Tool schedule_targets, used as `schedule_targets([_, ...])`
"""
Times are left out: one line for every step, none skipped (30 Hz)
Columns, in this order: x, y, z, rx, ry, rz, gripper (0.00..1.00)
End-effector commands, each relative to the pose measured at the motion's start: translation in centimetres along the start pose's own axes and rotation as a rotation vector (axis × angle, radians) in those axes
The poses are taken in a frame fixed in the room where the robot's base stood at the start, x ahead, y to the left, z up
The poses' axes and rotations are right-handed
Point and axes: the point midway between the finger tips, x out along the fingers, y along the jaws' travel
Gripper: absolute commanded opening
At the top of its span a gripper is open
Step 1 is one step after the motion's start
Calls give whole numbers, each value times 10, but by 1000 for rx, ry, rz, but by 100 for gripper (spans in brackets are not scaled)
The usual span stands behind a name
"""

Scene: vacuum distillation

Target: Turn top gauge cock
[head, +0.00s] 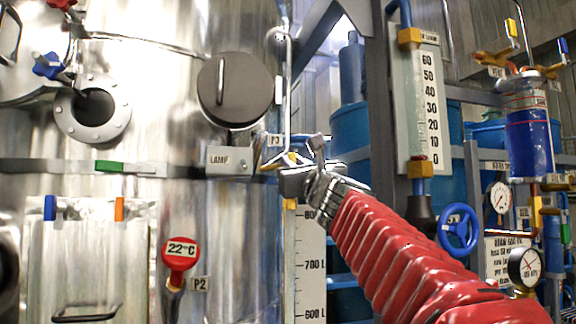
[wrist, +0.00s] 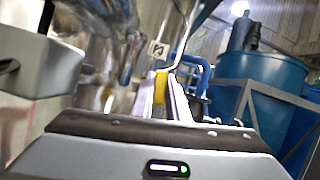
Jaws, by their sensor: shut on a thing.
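The top gauge cock (head: 291,160) is a small yellow fitting at the top of the level scale (head: 311,262) on the steel tank. My gripper (head: 290,172) reaches it from the lower right, and its jaws cover part of the cock. In the wrist view my gripper (wrist: 163,100) has its two narrow fingers close together, shut on the cock, whose yellow body (wrist: 161,80) shows at their tips. The cock's handle is mostly hidden, so its angle cannot be told.
A grey LAMP box (head: 229,160) sits just left of my gripper and looms large in the wrist view (wrist: 37,63). A bent metal pipe (head: 289,90) rises above the cock. A thermometer scale (head: 420,105) and a blue handwheel (head: 458,229) stand to the right.

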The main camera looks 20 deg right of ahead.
Motion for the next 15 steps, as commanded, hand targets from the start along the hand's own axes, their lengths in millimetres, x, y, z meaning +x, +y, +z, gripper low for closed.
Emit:
schedule_targets([1, 0, -8, 16, 11, -6, 0])
schedule_targets([1, -1, -8, 23, 11, -9, 0])
schedule_targets([1, -1, -8, 31, 11, -12, 0])
schedule_targets([1, -2, -8, 37, 11, -15, 0])
schedule_targets([1, -2, -8, 42, 11, -17, 0])
schedule_targets([1, -2, -8, 46, 12, -19, 0])
schedule_targets([1, -2, -8, 49, 12, -20, 0])
schedule_targets([1, -2, -8, 50, 12, -22, 0])
schedule_targets([1, -3, -8, 52, 12, -22, 0])
schedule_targets([1, -3, -8, 53, 12, -23, 0])
schedule_targets([1, -3, -8, 54, 12, -23, 0])
schedule_targets([1, -3, -8, 54, 12, -23, 0])
schedule_targets([1, -3, -8, 54, 12, -23, 0])
schedule_targets([1, -3, -8, 54, 12, -23, 0])
schedule_targets([1, -3, -8, 53, 12, -23, 0])
